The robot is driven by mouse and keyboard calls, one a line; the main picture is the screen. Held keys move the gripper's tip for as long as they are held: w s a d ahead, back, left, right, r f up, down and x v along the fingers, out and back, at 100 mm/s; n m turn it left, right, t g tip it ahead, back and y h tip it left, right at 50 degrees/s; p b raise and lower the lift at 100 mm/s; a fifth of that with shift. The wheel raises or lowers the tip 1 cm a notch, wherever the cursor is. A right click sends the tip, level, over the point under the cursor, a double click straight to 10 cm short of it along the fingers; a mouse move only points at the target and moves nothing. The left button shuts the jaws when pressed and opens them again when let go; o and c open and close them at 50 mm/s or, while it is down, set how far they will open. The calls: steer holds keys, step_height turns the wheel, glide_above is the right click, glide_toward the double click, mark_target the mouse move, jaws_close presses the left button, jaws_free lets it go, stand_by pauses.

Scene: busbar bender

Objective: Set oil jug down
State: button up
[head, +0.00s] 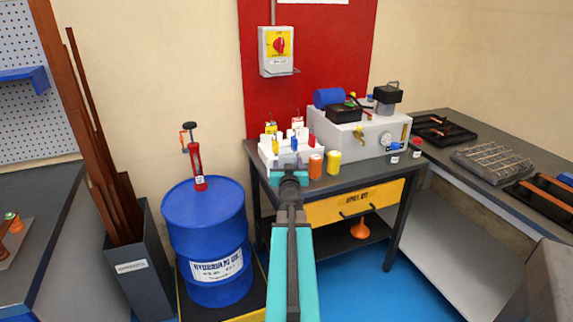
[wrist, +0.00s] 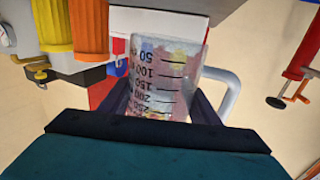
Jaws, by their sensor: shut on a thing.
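The oil jug (wrist: 168,75) is a clear measuring jug with dark graduation marks and a pale handle on its right in the wrist view. My gripper (wrist: 165,105) is shut on it, one dark finger on each side. In the head view my gripper (head: 290,176) is at the front left edge of the dark table (head: 345,181), by the white bottle tray (head: 268,160). The jug is mostly hidden behind my gripper there. I cannot tell whether its base touches anything.
Orange (head: 315,166) and yellow (head: 333,162) containers stand just right of my gripper. A grey pump unit (head: 372,140) fills the table's back right. A blue drum (head: 205,235) with a red hand pump (head: 197,168) stands left. Bare tabletop shows along the front right.

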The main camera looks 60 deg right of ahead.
steer(key=shift+x, duration=1.45)
steer(key=shift+f, duration=0.15)
steer(key=shift+w+d, duration=0.3)
steer(key=shift+d, duration=0.1)
steer(key=f+b, duration=0.1)
steer(key=f, duration=0.1)
steer(key=shift+w+d+f+b, duration=0.25)
steer(key=shift+f+b, duration=0.1)
steer(key=shift+f, duration=0.3)
steer(key=shift+f, duration=0.25)
steer(key=o, duration=1.2)
